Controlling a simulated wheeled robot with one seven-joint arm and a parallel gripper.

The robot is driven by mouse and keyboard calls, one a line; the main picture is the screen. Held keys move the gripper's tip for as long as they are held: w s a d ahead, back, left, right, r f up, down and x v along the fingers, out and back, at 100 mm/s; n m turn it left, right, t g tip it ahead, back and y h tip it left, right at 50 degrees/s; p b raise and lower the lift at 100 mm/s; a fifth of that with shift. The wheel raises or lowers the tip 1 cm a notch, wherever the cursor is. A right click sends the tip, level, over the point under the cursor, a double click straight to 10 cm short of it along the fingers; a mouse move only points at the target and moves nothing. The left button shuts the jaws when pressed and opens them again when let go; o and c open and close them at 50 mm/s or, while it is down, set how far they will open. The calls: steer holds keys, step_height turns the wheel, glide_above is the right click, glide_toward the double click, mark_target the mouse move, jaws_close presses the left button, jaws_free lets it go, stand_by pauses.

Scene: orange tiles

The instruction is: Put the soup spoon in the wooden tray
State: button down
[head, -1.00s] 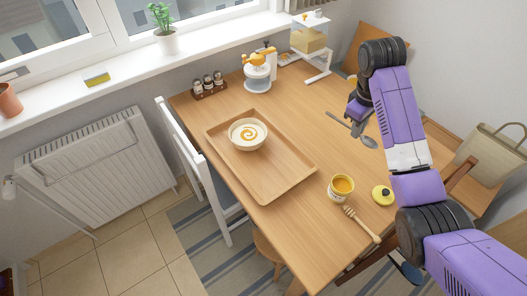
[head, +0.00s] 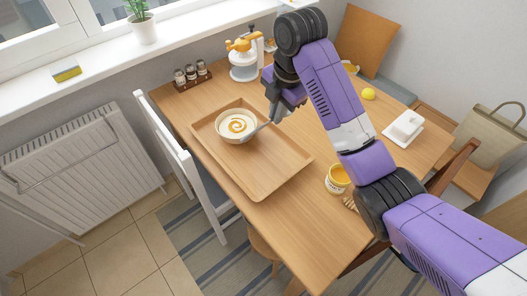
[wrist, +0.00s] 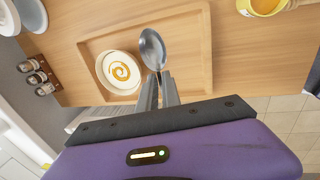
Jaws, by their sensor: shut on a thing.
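The soup spoon is metal, and its bowl (wrist: 152,48) shows in the wrist view just beyond my fingertips. My gripper (wrist: 158,84) is shut on the spoon, with the spoon's bowl pointing away from my wrist. In the head view the spoon (head: 256,129) hangs by the right side of the soup bowl, over the wooden tray (head: 262,187). My gripper (head: 272,112) is above the tray's far right edge there. I cannot tell how high the spoon is above the tray.
A white bowl of orange-swirled soup (head: 238,126) stands in the tray's far left part. The tray's near half is bare. A yellow jar (head: 337,180) is right of the tray, a juicer (head: 243,62) and spice rack (head: 191,76) behind it.

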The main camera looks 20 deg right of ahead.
mark_target(273, 159)
step_height(273, 159, down, 18)
steer(key=shift+r, duration=0.15)
stand_by(0.3)
steer(key=c, duration=1.5)
jaws_free()
steer(key=shift+s, duration=0.1)
steer(key=shift+c, duration=0.2)
step_height(273, 159, up, 12)
steer(key=s, duration=0.2)
steer(key=shift+d, duration=0.45)
